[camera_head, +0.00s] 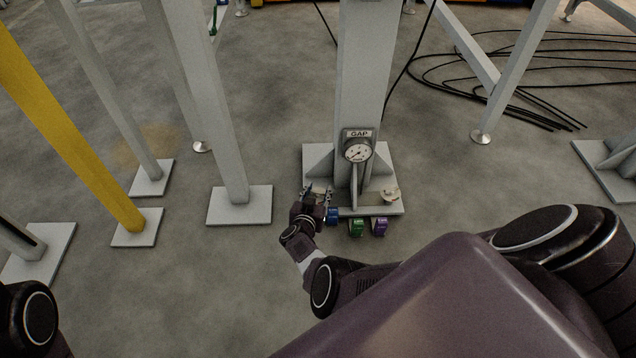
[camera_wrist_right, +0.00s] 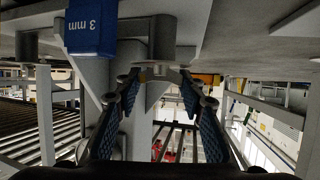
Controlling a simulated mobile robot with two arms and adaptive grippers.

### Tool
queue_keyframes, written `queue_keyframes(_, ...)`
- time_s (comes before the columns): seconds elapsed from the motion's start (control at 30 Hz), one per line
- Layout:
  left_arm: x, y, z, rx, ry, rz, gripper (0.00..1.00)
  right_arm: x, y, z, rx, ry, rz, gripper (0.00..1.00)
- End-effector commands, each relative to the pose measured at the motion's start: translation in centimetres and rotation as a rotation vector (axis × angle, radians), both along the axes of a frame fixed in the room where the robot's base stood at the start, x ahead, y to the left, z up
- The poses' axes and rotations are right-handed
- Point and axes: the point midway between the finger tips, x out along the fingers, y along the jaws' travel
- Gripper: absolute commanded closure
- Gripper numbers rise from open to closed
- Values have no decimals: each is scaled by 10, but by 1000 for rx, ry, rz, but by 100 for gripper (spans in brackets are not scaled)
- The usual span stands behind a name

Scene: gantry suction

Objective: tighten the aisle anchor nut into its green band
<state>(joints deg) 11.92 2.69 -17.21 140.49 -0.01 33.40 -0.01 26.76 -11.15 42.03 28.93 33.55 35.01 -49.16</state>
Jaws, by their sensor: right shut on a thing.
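A dial gauge (camera_head: 357,151) labelled GAP faces me on the grey column (camera_head: 366,60). Its green band is too small to make out. My right gripper (camera_head: 316,188) is at the left end of the column's base plate (camera_head: 309,160). In the right wrist view its two ribbed fingers (camera_wrist_right: 162,78) close on a small metal piece at the plate, apparently the anchor nut (camera_wrist_right: 160,68); it is mostly hidden. Another anchor fitting (camera_head: 390,194) stands at the plate's right end. My left gripper is out of view.
A green block (camera_head: 357,227) and a purple block (camera_head: 380,227) are at the plate's front edge. Black cables (camera_head: 520,75) lie at right. A grey post's foot (camera_head: 240,206) stands at left.

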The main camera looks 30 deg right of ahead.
Motion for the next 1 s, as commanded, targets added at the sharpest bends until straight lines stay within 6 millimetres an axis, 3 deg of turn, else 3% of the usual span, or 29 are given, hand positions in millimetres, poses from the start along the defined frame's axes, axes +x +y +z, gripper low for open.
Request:
queue_keyframes(0.47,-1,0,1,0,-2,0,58,2,0,1,0,-3,-13,88)
queue_keyframes(0.5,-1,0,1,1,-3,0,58,2,0,1,0,-3,-13,61)
queue_keyframes(0.63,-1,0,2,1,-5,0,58,1,0,1,0,-3,-13,47)
queue_keyframes(1.0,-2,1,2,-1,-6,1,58,0,1,1,1,-1,-14,45)
